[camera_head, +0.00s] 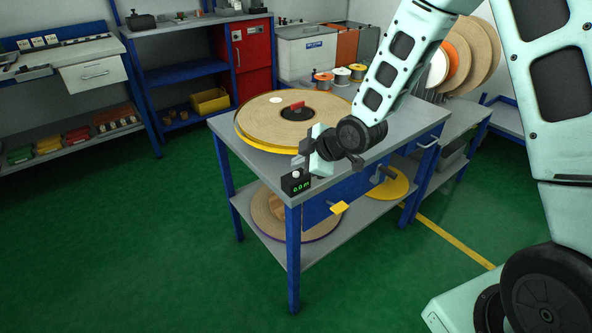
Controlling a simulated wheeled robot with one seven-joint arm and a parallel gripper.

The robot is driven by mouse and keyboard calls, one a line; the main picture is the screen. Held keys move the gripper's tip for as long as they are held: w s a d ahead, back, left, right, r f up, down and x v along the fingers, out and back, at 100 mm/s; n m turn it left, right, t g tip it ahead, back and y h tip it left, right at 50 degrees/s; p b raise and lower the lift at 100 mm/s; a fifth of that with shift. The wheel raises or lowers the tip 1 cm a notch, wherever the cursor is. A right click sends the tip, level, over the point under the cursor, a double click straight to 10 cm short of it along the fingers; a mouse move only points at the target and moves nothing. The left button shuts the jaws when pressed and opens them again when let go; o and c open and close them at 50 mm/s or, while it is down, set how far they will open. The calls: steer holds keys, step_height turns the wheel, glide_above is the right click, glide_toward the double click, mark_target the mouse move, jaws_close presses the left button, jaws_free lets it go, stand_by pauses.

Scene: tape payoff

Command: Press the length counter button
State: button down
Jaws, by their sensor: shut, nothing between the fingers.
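The length counter (296,183) is a small black box with a green lit display at the near left corner of the grey-topped table. A small pale round button (295,174) shows on its top. My gripper (298,163) is shut and empty. It appears just above the counter in the picture, with its fingertips close to the button. I cannot tell whether they touch. Part of the counter's top is hard to see at this size.
A large wooden reel with a yellow rim (255,133) lies on the table behind my gripper. More reels (296,226) lie on the lower shelf (322,247). The green floor at left is clear.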

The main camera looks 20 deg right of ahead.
steer(key=shift+r+p, duration=1.9)
steer(key=shift+r, duration=0.6)
